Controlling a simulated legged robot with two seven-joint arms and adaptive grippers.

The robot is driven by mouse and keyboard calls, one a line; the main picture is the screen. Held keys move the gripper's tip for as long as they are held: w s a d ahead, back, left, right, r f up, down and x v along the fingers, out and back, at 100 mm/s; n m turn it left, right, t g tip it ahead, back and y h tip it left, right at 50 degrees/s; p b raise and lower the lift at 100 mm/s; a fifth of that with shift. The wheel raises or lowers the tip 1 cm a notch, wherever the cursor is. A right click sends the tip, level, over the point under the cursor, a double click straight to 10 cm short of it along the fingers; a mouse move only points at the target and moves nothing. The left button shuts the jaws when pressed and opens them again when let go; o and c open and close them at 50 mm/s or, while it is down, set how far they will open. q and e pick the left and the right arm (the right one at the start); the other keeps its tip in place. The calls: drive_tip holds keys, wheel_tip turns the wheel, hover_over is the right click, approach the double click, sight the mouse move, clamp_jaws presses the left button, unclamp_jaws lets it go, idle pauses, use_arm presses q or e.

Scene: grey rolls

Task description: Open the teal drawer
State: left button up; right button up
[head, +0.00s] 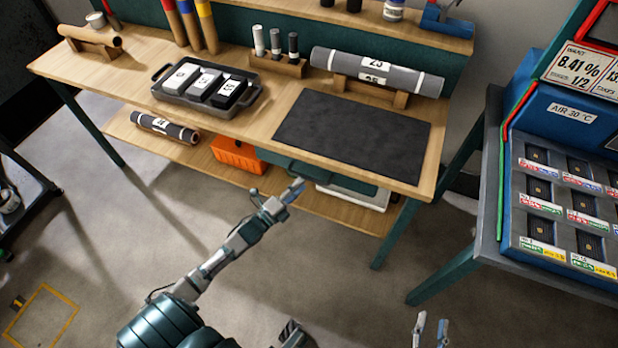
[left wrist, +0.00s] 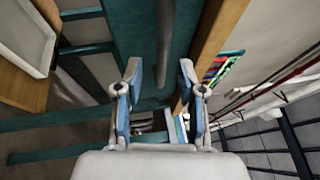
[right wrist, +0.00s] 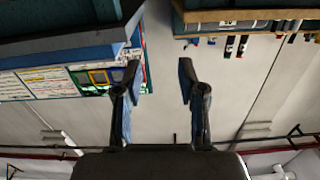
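The teal drawer (head: 272,158) sits under the front edge of the wooden workbench, and its front looks closed in the head view. In the left wrist view the teal front (left wrist: 133,30) fills the upper middle, with a grey bar handle (left wrist: 165,45) running along it. My left gripper (head: 296,186) is just in front of the drawer. Its two fingers (left wrist: 160,75) are apart, with the bar lying between their lines ahead; I cannot tell whether they touch it. My right gripper (head: 431,322) is open and empty, low at the front right, away from the bench.
A dark mat (head: 352,138) lies on the workbench (head: 275,110) above the drawer. An orange bin (head: 238,154) and a white tray (head: 355,192) are on the lower shelf. A blue machine (head: 560,190) stands on a table at the right. The floor in front is clear.

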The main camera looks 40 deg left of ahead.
sight(308, 177)
use_arm(q)
drive_tip(key=shift+d+x, duration=0.2)
drive_tip(key=shift+x, duration=2)
use_arm(e)
drive_tip(key=shift+r+t, duration=0.9)
drive_tip(key=shift+r, duration=0.05)
use_arm(q)
drive_tip(key=shift+s, duration=0.1)
clamp_jaws()
use_arm(e)
drive_tip(key=shift+w, duration=0.1)
